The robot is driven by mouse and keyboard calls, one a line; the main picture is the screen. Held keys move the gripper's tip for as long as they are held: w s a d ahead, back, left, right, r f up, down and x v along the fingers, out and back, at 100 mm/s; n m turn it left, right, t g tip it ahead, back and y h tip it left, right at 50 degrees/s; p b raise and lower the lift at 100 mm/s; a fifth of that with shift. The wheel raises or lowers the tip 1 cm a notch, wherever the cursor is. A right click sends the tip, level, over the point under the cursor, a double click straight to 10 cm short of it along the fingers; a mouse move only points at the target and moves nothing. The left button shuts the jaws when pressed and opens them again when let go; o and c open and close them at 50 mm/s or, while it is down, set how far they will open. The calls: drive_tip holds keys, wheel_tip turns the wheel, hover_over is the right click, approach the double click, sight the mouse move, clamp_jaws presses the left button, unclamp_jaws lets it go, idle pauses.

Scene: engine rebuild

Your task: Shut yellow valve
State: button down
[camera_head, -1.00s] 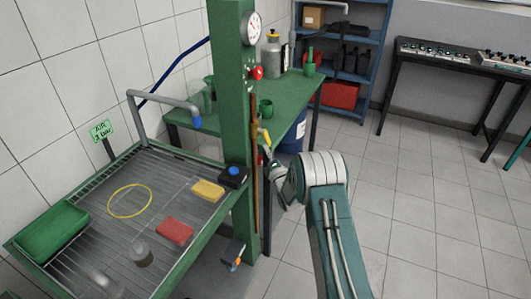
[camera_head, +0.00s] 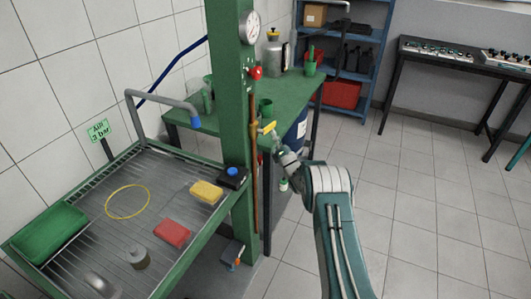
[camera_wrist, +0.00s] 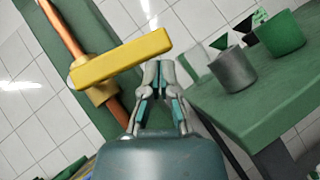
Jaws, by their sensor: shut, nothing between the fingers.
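The yellow valve handle (camera_head: 268,129) sits on a copper pipe (camera_head: 254,165) along the green column, its free end slanting up to the right. In the wrist view the handle (camera_wrist: 122,57) is a thick yellow bar lying crosswise over the copper pipe (camera_wrist: 62,28), with a brass body (camera_wrist: 100,92) behind it. My gripper (camera_head: 275,136) is just below and right of the handle's free end. In the wrist view my gripper's fingertips (camera_wrist: 158,66) are together and empty, close under that end. I cannot tell whether they touch it.
A red knob (camera_head: 256,72) and a gauge (camera_head: 249,28) are higher on the green column (camera_head: 229,110). A green bench (camera_head: 292,92) with cups and a canister stands behind my gripper. A wash tray (camera_head: 90,215) with loose items is left. Open floor lies right.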

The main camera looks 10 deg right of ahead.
drive_tip(key=shift+w+d+r, duration=0.2)
drive_tip(key=shift+w+r, duration=0.1)
drive_tip(key=shift+r, duration=0.35)
idle(0.3)
drive_tip(key=s+d+f, duration=0.4)
drive_tip(key=d+f, duration=0.1)
drive_tip(key=f, duration=0.6)
drive_tip(key=shift+d, duration=0.4)
